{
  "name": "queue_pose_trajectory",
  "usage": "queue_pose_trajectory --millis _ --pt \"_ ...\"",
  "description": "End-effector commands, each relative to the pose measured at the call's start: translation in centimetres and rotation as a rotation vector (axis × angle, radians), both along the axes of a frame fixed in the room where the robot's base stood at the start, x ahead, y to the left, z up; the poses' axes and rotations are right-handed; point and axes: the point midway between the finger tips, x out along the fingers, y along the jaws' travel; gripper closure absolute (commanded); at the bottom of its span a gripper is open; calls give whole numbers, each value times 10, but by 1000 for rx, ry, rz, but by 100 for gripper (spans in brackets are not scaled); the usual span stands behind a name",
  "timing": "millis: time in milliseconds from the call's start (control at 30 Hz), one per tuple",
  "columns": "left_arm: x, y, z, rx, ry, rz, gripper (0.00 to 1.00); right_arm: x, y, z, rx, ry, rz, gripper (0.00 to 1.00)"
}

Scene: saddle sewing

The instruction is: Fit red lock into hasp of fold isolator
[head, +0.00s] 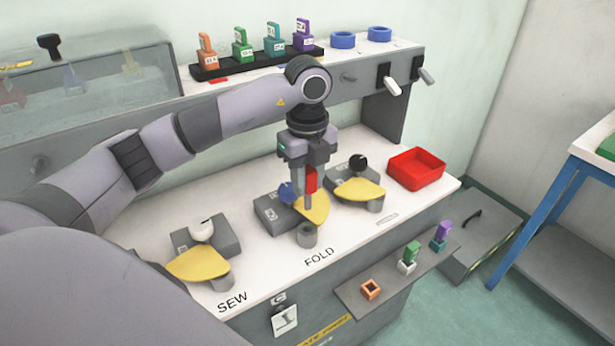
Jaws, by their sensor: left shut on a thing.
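My left gripper (301,204) points straight down over the middle isolator, behind the FOLD label (319,257). It is shut on the red lock (311,180), part of which shows between and behind the fingers. The fold isolator (268,211) is a dark grey block with a blue knob (286,190), partly hidden by the gripper. Its yellow hasp plate (318,214) lies at the fingertips, with a grey cylinder (307,238) at its front. Whether the lock touches or enters the hasp cannot be told. My right gripper is not in view.
The SEW isolator (218,241) with a white knob stands at left, another isolator (343,173) with a black knob at right. A red tray (417,168) sits at the bench's right end. Coloured locks fill a black rack (258,64) on the upper shelf. A lower front ledge (385,289) holds small coloured blocks.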

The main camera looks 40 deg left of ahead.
Motion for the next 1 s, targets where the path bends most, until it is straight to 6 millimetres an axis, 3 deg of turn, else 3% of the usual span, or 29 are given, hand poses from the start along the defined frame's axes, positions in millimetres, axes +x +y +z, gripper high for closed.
queue_pose_trajectory --millis 600,1000 --pt "0 0 -47 0 1 -1 100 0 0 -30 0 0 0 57" --pt "0 0 -50 0 0 -1 100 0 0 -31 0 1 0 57"
